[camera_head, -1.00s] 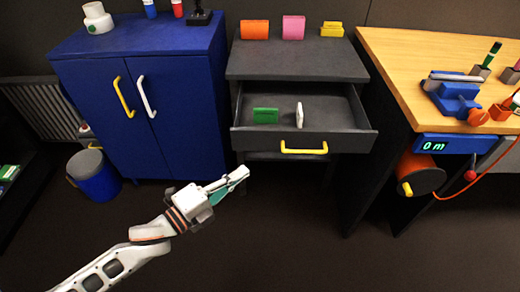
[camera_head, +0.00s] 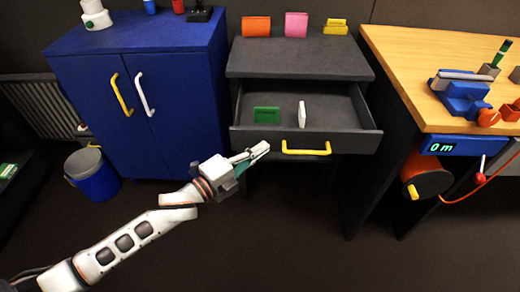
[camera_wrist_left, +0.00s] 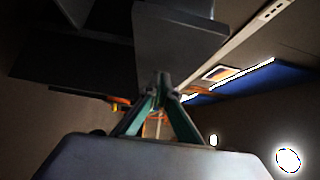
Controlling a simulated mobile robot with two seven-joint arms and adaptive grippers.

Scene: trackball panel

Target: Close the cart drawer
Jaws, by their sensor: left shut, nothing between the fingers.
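The dark grey cart (camera_head: 300,58) stands in the middle of the head view. Its drawer (camera_head: 345,143) is pulled out, with a yellow handle (camera_head: 306,148) on the front. A green item (camera_head: 267,115) and a white item (camera_head: 301,114) are in the drawer. My left gripper (camera_head: 262,151) is shut and empty, just left of the yellow handle and close to the drawer front; I cannot tell whether it touches. In the left wrist view the shut fingers (camera_wrist_left: 160,90) point toward a grey panel (camera_wrist_left: 178,35). My right gripper is not in view.
A blue cabinet (camera_head: 180,90) stands left of the cart, with a blue bin (camera_head: 92,177) beside it. A wooden workbench (camera_head: 410,75) with an orange reel (camera_head: 425,177) stands to the right. Small holders (camera_head: 296,25) sit on the cart top. The floor in front is clear.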

